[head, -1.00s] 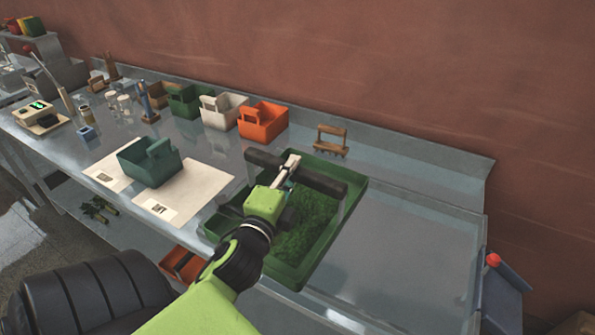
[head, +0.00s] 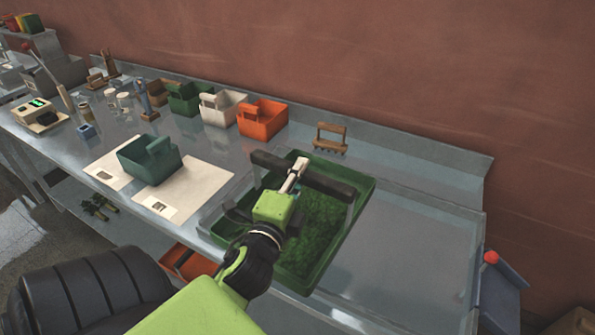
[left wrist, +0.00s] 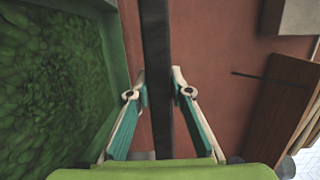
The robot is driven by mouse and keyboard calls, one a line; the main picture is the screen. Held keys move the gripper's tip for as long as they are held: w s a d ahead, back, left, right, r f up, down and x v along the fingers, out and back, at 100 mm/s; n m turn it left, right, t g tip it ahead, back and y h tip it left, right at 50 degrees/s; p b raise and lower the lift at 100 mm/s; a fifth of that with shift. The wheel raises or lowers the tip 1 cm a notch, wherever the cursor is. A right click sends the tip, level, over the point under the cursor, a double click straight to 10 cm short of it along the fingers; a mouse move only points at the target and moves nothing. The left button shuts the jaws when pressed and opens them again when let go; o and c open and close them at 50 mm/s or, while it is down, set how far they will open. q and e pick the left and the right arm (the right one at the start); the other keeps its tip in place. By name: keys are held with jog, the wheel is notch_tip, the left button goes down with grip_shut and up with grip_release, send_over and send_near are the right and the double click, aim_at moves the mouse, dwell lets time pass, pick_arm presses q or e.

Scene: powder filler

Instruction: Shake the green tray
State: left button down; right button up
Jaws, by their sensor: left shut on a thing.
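The green tray (head: 365,185) is at the right part of the steel bench, filled with green leafy-looking material (head: 320,220). A dark bar handle (head: 325,181) on grey uprights spans above it. My left gripper (head: 295,174) is over the tray, shut on this handle. In the left wrist view the dark bar (left wrist: 157,45) runs between the two fingers (left wrist: 159,90), with the tray (left wrist: 117,55) and its contents at the left. I cannot tell whether the tray's underside touches the bench. My arm hides part of its near left side. My right gripper is not in view.
A teal bin (head: 140,165) stands on paper sheets (head: 200,190) left of the tray. Green, white (head: 213,112) and orange (head: 263,122) bins line the back. A small wooden rake (head: 330,138) stands behind the tray. The bench to its right (head: 410,245) is clear.

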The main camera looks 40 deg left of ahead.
aim_at(279, 170)
pick_arm(q)
jog(key=shift+r, duration=0.15)
jog(key=shift+a, duration=0.3)
jog(key=a, duration=0.4)
jog(key=shift+a+p, duration=0.25)
jog(key=shift+p, duration=0.1)
jog(key=shift+d, duration=2.65)
jog(key=shift+a, duration=0.1)
